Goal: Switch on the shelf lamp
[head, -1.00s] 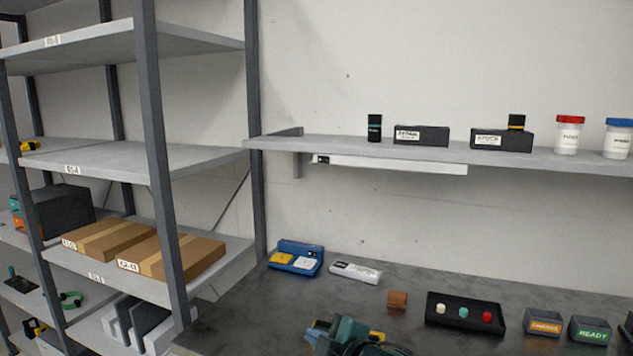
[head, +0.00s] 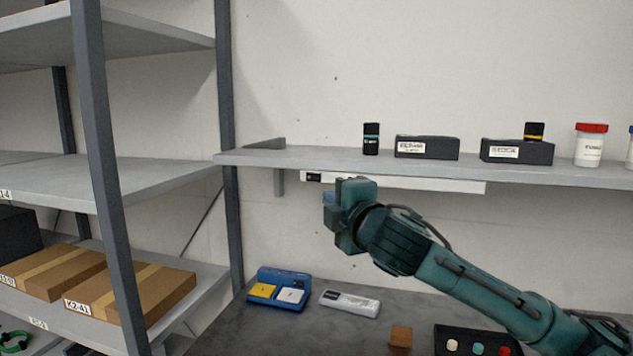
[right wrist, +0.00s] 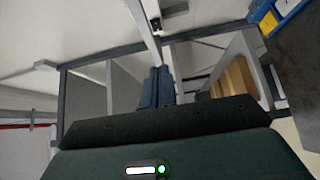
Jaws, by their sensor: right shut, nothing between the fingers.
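The shelf lamp (head: 455,186) is a long white bar under the wall shelf. Its left end carries a small black switch panel (head: 313,177). I see no clear glow from the lamp. My right gripper (head: 330,199) is raised just below and to the right of that panel, pointing left, in front of part of the bar. Its fingers are shut with nothing between them. In the right wrist view the two blue-grey fingers (right wrist: 155,85) lie together, and a pale bar (right wrist: 142,22) runs beyond them. Contact with the switch cannot be told. My left gripper is out of view.
The wall shelf (head: 300,160) holds dark boxes, small bottles and jars. The workbench (head: 240,325) below carries a blue tray device (head: 280,288), a white device (head: 350,303), a brown block (head: 401,337) and a button box (head: 455,335). Grey racking (head: 100,180) with cartons stands left.

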